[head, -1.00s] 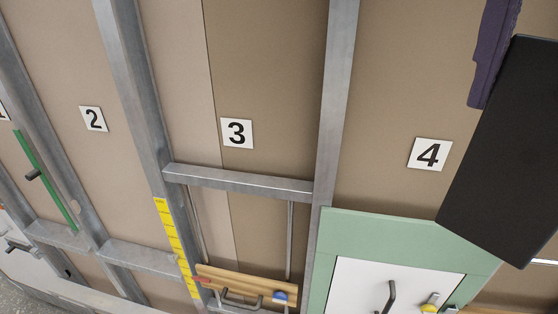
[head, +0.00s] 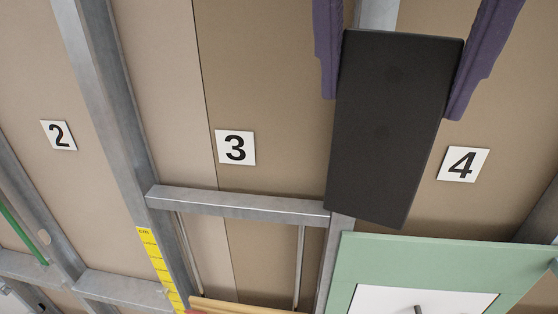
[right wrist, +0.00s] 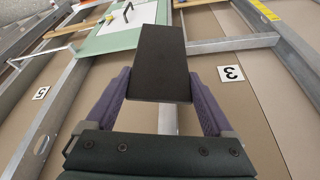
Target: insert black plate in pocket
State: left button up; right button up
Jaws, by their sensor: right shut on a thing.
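The black plate (head: 393,130) is a flat dark rectangle, held with its long side hanging down and slightly tilted. My right gripper (head: 392,107) is shut on it, with a purple finger at each long edge. In the head view the plate hides part of the metal stud between signs 3 and 4. The right wrist view shows the plate (right wrist: 160,62) between the two purple fingers, with nothing seen touching its free end. I cannot tell which opening is the pocket. My left gripper is not in view.
A metal crossbar (head: 240,205) spans the bay below sign 3 (head: 235,147). A green-framed white panel (head: 430,255) lies below sign 4 (head: 462,164). A yellow measuring strip (head: 160,268) runs along a stud. The board around sign 3 is clear.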

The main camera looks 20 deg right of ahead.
notch_tip(320, 180, down, 70)
jog(key=w+n+t+y+b, duration=0.1)
jog(key=w+n+y+b, duration=0.35)
jog(key=b, duration=5.35)
jog(key=s+f+h+b, duration=0.1)
jog(key=s+f+b, duration=0.2)
jog(key=f+b, duration=0.4)
jog(key=s+f+m+h+b, duration=0.1)
jog(key=s+f+b, duration=0.3)
jog(key=f, duration=1.6)
jog(key=h+b, duration=0.1)
jog(key=b, duration=0.3)
jog(key=shift+d+f+b, duration=0.2)
jog(key=shift+b, duration=0.1)
jog(key=shift+w+h, duration=0.1)
jog(key=shift+h, duration=0.15)
